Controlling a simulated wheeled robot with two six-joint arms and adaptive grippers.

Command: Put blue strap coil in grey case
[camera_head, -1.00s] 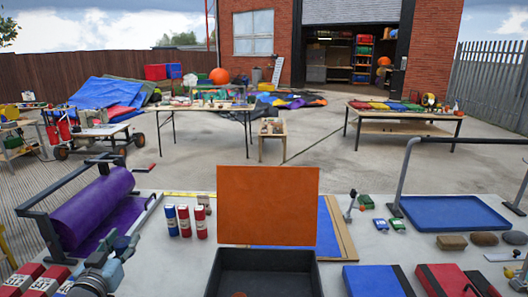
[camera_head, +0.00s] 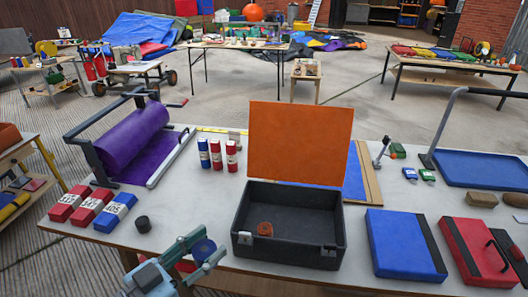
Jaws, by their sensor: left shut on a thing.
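The grey case (camera_head: 262,252) stands open on the table, its orange lid (camera_head: 300,142) raised at the back. A small orange coil (camera_head: 264,229) lies inside it at the front left. The gripper is left of the case, near the table's front edge and apart from the case. My right gripper is not in view.
Red and blue cans (camera_head: 217,154) stand behind. A blue flat case (camera_head: 388,240) and a red one (camera_head: 472,250) lie right of the grey case. A purple roll (camera_head: 130,138) stands at the back left.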

